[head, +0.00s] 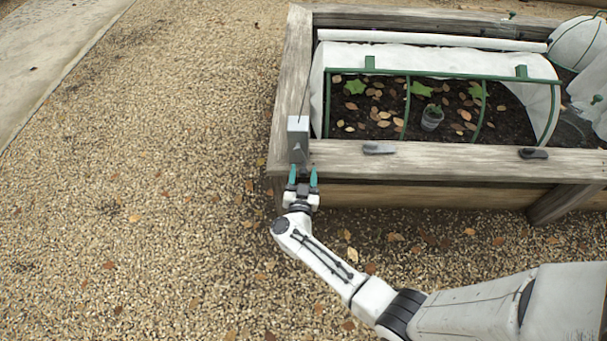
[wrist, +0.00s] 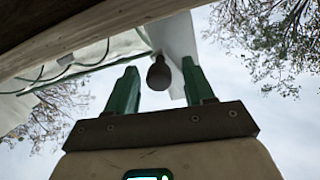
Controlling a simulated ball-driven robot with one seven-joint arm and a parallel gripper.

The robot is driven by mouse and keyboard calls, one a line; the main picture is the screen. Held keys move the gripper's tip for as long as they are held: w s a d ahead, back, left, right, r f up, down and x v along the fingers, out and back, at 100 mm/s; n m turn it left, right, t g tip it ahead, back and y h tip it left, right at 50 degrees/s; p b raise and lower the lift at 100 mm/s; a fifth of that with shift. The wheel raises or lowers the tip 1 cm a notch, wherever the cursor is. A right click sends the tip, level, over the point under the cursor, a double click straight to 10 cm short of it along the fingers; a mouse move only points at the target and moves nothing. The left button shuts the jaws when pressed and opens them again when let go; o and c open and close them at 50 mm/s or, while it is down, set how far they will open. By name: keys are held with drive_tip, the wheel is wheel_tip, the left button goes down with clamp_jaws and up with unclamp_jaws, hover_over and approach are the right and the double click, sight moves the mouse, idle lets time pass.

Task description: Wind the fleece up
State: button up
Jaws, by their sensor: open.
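The white fleece (head: 440,60) lies over green hoops in the raised bed, and its front edge is along a green bar (head: 450,76). The front of the tunnel below the bar is uncovered, showing soil and plants. A grey winder box (head: 298,126) stands at the bed's front left corner. A dark knob (wrist: 158,76) shows in the wrist view. My gripper (head: 303,171) is in front of the winder, its teal fingers pointing at it. In the wrist view my gripper (wrist: 159,66) is open with the knob between its fingers; contact cannot be told.
The wooden bed edge (head: 450,160) runs to the right of my gripper, with two dark clips (head: 379,149) on it. A white roll (head: 430,40) lies along the back. Another covered hoop (head: 578,42) is at right. Gravel (head: 150,180) at left is open.

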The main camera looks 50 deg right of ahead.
drive_tip(key=shift+w+d, duration=0.3)
drive_tip(key=shift+d, duration=0.1)
clamp_jaws()
idle(0.4)
